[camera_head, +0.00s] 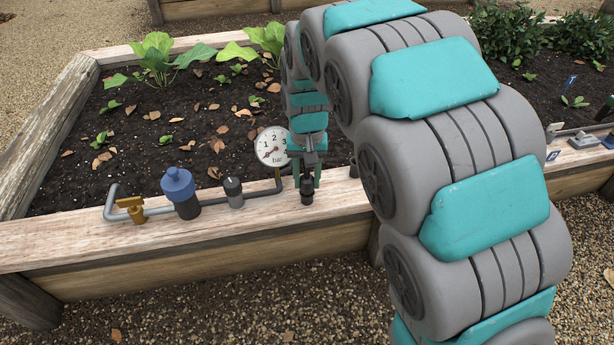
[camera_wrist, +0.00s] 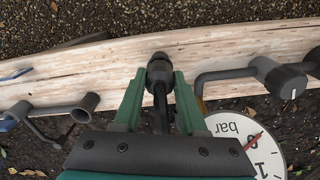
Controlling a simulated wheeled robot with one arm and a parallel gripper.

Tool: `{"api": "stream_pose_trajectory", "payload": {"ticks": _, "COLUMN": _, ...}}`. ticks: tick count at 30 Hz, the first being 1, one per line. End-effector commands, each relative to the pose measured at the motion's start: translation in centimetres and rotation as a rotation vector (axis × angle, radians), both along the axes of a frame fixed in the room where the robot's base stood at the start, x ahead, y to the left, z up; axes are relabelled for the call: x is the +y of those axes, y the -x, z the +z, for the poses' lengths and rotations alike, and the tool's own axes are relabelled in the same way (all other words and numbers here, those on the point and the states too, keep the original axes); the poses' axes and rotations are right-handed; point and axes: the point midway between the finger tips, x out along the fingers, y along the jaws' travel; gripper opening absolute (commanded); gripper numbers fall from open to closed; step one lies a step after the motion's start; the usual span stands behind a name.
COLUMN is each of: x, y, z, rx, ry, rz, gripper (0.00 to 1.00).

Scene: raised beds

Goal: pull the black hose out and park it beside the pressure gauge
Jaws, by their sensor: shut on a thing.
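My gripper (camera_head: 307,182) is over the plank edge of the bed, just right of the pressure gauge (camera_head: 271,147). In the wrist view my gripper (camera_wrist: 160,82) has its two green fingers closed on the black hose (camera_wrist: 159,66), near its thick dark end. The hose end also shows below the fingers in the head view (camera_head: 307,198). I cannot tell whether it touches the plank. The gauge is white with a red needle and shows at lower right in the wrist view (camera_wrist: 243,146). The rest of the hose is mostly hidden by my gripper.
A grey pipe (camera_head: 157,211) along the plank carries a brass valve (camera_head: 131,208), a blue-capped filter (camera_head: 180,193) and a grey knobbed part (camera_head: 233,192). An open grey pipe end (camera_wrist: 88,102) lies left of my gripper in the wrist view. Gravel lies in front.

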Motion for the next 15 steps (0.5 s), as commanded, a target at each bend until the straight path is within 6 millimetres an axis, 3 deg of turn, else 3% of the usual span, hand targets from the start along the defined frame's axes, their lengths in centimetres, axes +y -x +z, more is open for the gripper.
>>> {"api": "stream_pose_trajectory", "payload": {"ticks": 2, "x": 0.00, "y": 0.00, "z": 0.04, "rx": 0.000, "ry": 0.000, "rz": 0.000, "gripper": 0.00}}
{"api": "stream_pose_trajectory", "payload": {"ticks": 3, "x": 0.00, "y": 0.00, "z": 0.03, "rx": 0.000, "ry": 0.000, "rz": 0.000, "gripper": 0.44}}
{"api": "stream_pose_trajectory", "payload": {"ticks": 11, "x": 0.00, "y": 0.01, "z": 0.04, "rx": 0.000, "ry": 0.000, "rz": 0.000, "gripper": 0.73}}
{"api": "stream_pose_trajectory", "payload": {"ticks": 15, "x": -0.01, "y": 0.02, "z": 0.03, "rx": 0.000, "ry": 0.000, "rz": 0.000, "gripper": 0.76}}
